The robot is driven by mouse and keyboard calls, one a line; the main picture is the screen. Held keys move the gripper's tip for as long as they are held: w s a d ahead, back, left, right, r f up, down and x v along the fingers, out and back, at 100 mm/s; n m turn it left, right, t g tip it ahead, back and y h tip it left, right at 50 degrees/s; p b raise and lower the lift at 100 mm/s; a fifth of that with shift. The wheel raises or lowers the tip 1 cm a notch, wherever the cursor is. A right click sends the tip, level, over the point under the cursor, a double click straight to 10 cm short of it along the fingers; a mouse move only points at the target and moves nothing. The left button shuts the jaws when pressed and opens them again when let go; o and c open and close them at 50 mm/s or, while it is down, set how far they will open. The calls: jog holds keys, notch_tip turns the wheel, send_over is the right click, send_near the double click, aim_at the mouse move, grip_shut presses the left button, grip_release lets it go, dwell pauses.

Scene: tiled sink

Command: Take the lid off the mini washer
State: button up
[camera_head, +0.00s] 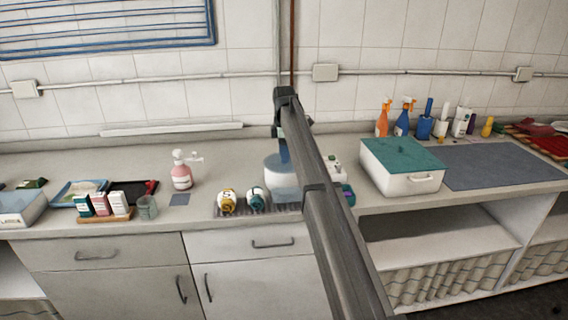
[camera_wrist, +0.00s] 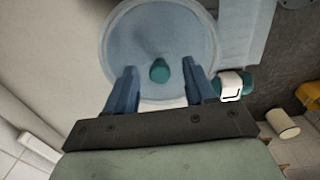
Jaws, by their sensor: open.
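The mini washer (camera_head: 273,170) is a small white round tub on the counter, partly hidden behind my arm in the head view. Its lid (camera_wrist: 150,35) is a round, translucent pale blue disc with a teal knob (camera_wrist: 159,70) in the middle. The lid appears to lie on the tub. My gripper (camera_wrist: 160,76) is open above the lid, with its two blue fingers on either side of the knob and a gap showing on each side. The fingers look apart from the knob. In the head view the gripper (camera_head: 284,152) is mostly hidden by my arm.
A pink pump bottle (camera_head: 181,172) stands to the left. A white box with a teal top (camera_head: 401,152) stands to the right. Counter between pump bottle and washer is clear.

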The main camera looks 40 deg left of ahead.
jog(key=shift+c, duration=0.3)
grip_shut()
jog(key=shift+r, duration=0.15)
